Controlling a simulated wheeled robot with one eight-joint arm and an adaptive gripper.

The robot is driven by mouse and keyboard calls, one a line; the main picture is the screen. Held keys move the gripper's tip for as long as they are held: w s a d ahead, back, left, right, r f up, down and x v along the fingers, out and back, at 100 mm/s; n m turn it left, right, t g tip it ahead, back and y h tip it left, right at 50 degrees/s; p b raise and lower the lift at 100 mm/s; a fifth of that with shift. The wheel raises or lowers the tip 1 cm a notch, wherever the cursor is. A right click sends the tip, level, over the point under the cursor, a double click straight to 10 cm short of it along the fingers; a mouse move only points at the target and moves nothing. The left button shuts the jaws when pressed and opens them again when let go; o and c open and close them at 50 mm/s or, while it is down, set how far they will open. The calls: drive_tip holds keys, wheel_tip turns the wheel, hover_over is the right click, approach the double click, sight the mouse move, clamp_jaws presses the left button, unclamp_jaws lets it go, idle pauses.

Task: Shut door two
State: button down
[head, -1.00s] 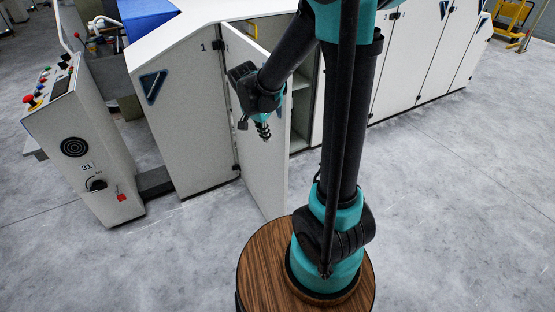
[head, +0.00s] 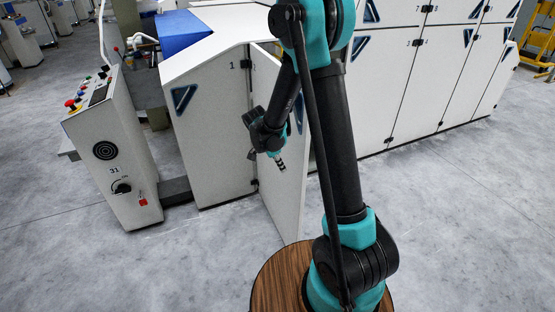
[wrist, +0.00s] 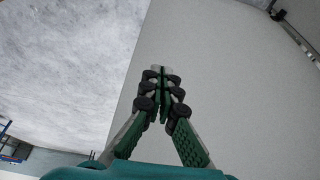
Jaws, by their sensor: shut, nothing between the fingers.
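The open door (head: 275,190), which I take to be door two, stands swung out from the white machine beside the panel marked 1 (head: 213,130). Its own number is not readable. A dark blue triangle shows high on its face, partly behind my arm. My gripper (head: 282,165) is shut and empty in front of this face; the head view does not settle whether it touches. In the wrist view the shut fingertips (wrist: 162,72) overlap the pale door panel (wrist: 225,75), close to its edge with the floor.
A control console (head: 115,150) with buttons stands at the left. Other machine doors (head: 400,85) to the right look shut. Grey floor (head: 150,265) is clear in front. A yellow frame (head: 540,42) stands far right.

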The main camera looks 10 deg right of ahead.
sight(292, 165)
drive_tip(key=shift+w+d+f, duration=0.2)
drive_tip(key=shift+d, duration=0.5)
drive_tip(key=shift+w+d+f, duration=0.15)
drive_tip(key=shift+w+d, duration=0.1)
drive_tip(key=shift+d, duration=0.5)
drive_tip(key=shift+w+d+f, duration=0.2)
drive_tip(key=shift+d, duration=0.5)
